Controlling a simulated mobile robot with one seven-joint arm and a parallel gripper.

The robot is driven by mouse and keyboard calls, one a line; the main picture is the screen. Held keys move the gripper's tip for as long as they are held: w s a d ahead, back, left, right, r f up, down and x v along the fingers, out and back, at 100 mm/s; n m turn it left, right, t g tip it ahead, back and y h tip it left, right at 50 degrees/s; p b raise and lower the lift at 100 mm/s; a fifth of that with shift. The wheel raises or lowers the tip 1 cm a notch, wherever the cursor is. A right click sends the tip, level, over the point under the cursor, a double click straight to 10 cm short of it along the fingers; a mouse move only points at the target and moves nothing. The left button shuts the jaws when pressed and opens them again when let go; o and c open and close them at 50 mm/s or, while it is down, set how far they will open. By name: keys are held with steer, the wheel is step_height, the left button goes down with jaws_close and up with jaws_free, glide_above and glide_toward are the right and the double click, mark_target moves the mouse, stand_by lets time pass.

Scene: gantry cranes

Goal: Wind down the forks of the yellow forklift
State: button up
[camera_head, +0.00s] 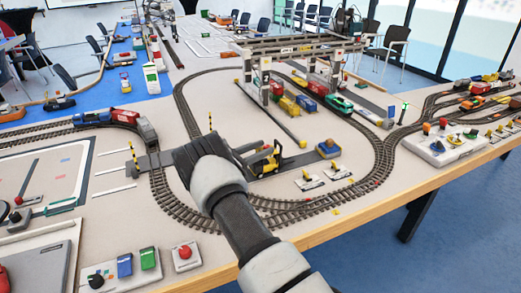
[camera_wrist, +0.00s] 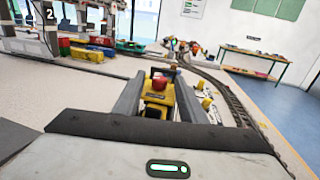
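The yellow forklift (camera_head: 265,162) stands on the layout table inside the track loop, just beyond the end of my arm in the head view. In the wrist view the yellow forklift (camera_wrist: 157,108) shows between my fingers, with a red part on top. My gripper (camera_head: 252,150) points toward it, low over the table. In the wrist view my gripper (camera_wrist: 160,92) has its two grey fingers apart, one on each side of the forklift. I cannot tell whether they touch it. The forks are not clearly visible, so their height cannot be told.
A gantry crane (camera_head: 300,50) stands behind, over colored wagons (camera_head: 290,106). A blue block with a tan top (camera_head: 328,148) and small levers (camera_head: 308,181) lie to the right. Curved track (camera_head: 180,205) runs around the spot. A control board (camera_head: 455,145) is at the right edge.

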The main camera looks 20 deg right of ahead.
jaws_close()
steer(key=shift+r+n+t+p, duration=0.15)
steer(key=shift+n+t+p, duration=0.15)
steer(key=shift+t+p, duration=0.15)
steer(key=shift+s+r+n+t+y+p, duration=0.1)
steer(key=shift+s+n+t+y+p, duration=0.2)
steer(key=shift+n+t+y+p, duration=0.55)
steer(key=n+t, duration=0.1)
steer(key=t+y+p, duration=0.1)
steer(key=n+t+p, duration=0.1)
steer(key=t, duration=0.1)
steer(key=shift+s+d+n+y, duration=0.25)
steer(key=shift+s+n, duration=0.05)
steer(key=shift+n, duration=0.05)
steer(key=n+t+y+p, duration=0.3)
steer(key=t, duration=0.1)
steer(key=shift+s+d+y+p, duration=0.3)
steer(key=shift+s+d+y, duration=0.05)
steer(key=shift+d+y, duration=0.05)
steer(key=n+y+p, duration=0.1)
steer(key=n+t+y+p, duration=0.1)
steer(key=y, duration=0.1)
steer(key=n+t+y+p, duration=0.1)
steer(key=shift+d+f, duration=0.2)
steer(key=shift+d, duration=0.05)
steer(key=shift+n+t+y, duration=0.3)
steer(key=shift+n+y, duration=0.1)
steer(key=shift+y, duration=0.1)
